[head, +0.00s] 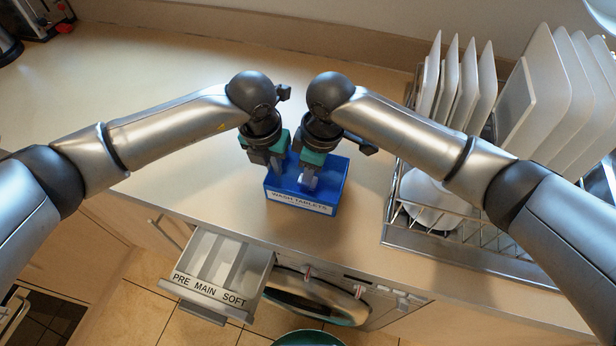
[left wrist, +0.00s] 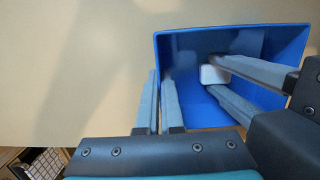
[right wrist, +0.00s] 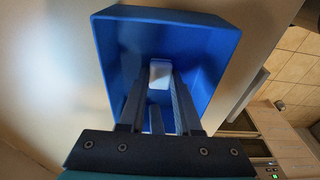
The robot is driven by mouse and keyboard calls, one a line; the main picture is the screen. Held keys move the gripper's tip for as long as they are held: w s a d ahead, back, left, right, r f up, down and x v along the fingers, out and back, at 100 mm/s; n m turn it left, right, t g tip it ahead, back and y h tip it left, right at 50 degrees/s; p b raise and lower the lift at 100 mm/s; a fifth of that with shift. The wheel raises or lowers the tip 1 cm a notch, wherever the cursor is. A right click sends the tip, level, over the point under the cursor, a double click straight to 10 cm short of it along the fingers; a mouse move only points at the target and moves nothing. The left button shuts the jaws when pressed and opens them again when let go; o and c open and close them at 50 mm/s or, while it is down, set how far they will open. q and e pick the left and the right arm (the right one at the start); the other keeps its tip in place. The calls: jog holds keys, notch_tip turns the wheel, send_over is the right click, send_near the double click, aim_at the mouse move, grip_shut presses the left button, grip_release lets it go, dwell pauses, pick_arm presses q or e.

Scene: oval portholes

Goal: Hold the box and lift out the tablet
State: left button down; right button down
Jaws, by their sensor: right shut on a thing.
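The blue box (head: 337,190), labelled WASH TABLETS, stands upright on the counter with its open top up. My left gripper (head: 277,168) is at its left end. In the left wrist view its fingers (left wrist: 160,100) are close together on either side of the box wall (left wrist: 157,52), shut on it. My right gripper (head: 309,180) reaches down into the box, shut on a white tablet (right wrist: 159,74). The tablet also shows between the fingertips in the left wrist view (left wrist: 213,74). I cannot tell whether it touches the box floor.
A dish rack (head: 455,235) with upright white plates (head: 545,95) and a bowl (head: 435,197) stands to the right. An open drawer (head: 222,270) marked PRE, MAIN, SOFT juts out below the counter edge.

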pick_arm(q)
jog(key=c, duration=1)
grip_release()
pick_arm(e)
notch_tip(320, 180, up, 10)
pick_arm(q)
notch_tip(320, 180, up, 12)
jog(key=s, duration=0.1)
jog(key=shift+s+a, duration=0.25)
jog(key=shift+s, duration=0.15)
jog(key=shift+s+f, duration=0.1)
pick_arm(e)
jog(key=shift+s, duration=0.15)
